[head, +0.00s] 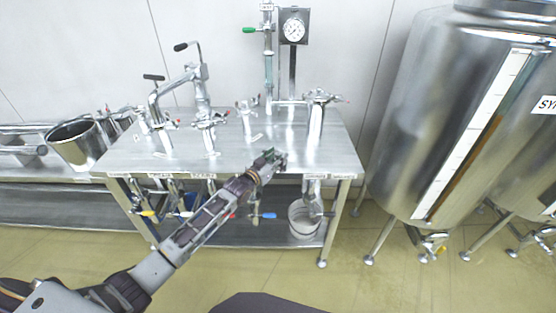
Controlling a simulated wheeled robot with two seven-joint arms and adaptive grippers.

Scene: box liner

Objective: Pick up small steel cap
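My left arm reaches in from the lower left, and its gripper (280,160) is over the front edge area of the steel table (335,155). The fingers are small and dark here, and I cannot tell whether they are open or shut, or whether anything is between them. I cannot pick out a small steel cap for certain; it may be hidden by the gripper or too small among the shiny fittings. My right gripper is not in view.
Steel pipe fittings with clamps (208,125) stand at the table's left. A gauge (293,30) on a post rises at the back, with a clamped steel tube (316,120) at the right. A bucket (303,218) is below. A large tank (440,120) stands right.

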